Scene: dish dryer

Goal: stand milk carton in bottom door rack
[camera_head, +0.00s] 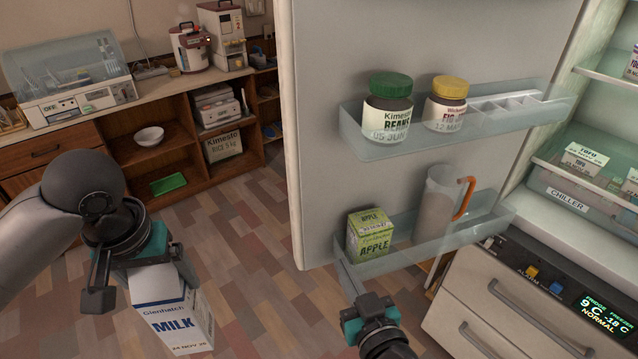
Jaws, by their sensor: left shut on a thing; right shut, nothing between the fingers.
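The milk carton (172,312) is white and blue with "MILK" on its side. My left gripper (145,270) is shut on its top and holds it in the air at the lower left, apart from the door. The bottom door rack (430,248) is a clear bin low on the open fridge door. It holds a green apple juice carton (369,235) at its left and a jug with an orange handle (440,205) towards its right. My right gripper (355,285) is shut and empty, just below the rack's left front in the picture; whether it touches the rack is unclear.
The upper door rack (400,147) holds a green-lidded jar (388,108) and a yellow-lidded jar (446,104). The fridge interior with a chiller drawer (560,190) is at right. A counter with a dish dryer (75,85) stands at back left. Open floor lies between counter and door.

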